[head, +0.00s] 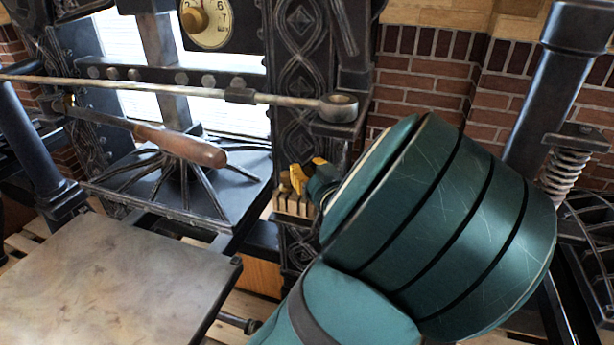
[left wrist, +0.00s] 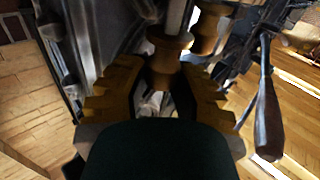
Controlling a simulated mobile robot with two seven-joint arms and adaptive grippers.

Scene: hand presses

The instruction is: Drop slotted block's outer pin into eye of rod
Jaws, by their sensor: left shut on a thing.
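The long metal rod (head: 200,87) crosses the upper left of the head view. Its round eye (head: 340,104) is at its right end, in front of the press frame. My left gripper (head: 300,187) is below the eye, mostly hidden behind my own teal arm; its yellow and tan parts show. In the left wrist view its stepped fingers (left wrist: 160,88) are closed around a flanged brass pin (left wrist: 163,62), which looks like the outer pin. A second brass piece (left wrist: 208,32) stands beside it. I cannot clearly make out the slotted block. My right gripper is out of view.
A wooden-handled lever (head: 180,146) lies below the rod, over the ribbed dark platen (head: 180,190). A pale slab (head: 100,270) fills the lower left. The ornate press upright (head: 299,60) stands close behind my gripper. A spring (head: 567,172) and column are at right.

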